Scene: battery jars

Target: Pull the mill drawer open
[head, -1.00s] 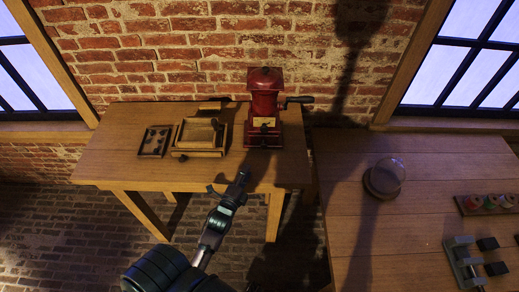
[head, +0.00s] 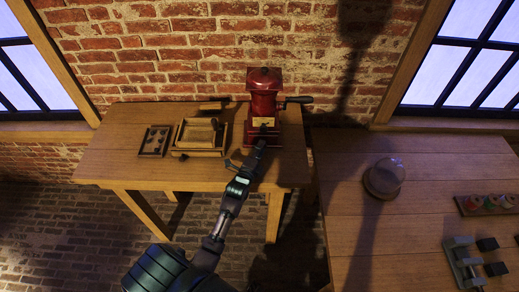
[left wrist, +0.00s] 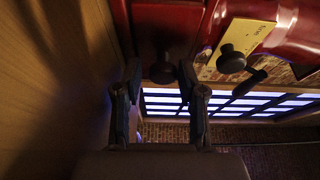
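The red mill (head: 264,98) stands upright at the right part of the back wooden table, with a dark crank at its right. A pale label plate (head: 264,122) is on its front. In the left wrist view the red front (left wrist: 160,28) fills the top, with a dark round knob (left wrist: 162,71) low on it and another dark knob (left wrist: 231,60) by the plate. My left gripper (left wrist: 162,95) is open, its fingertips on either side of the lower knob, with gaps visible. In the head view the left gripper (head: 261,143) covers the mill's lower front. The drawer's outline is hard to make out.
A wooden tray (head: 200,153) and a small dark tray (head: 154,141) sit left of the mill. The right table (head: 420,230) holds a glass dome (head: 385,176), a rack of coloured spools (head: 486,204) and a metal device (head: 463,262). A brick wall is behind.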

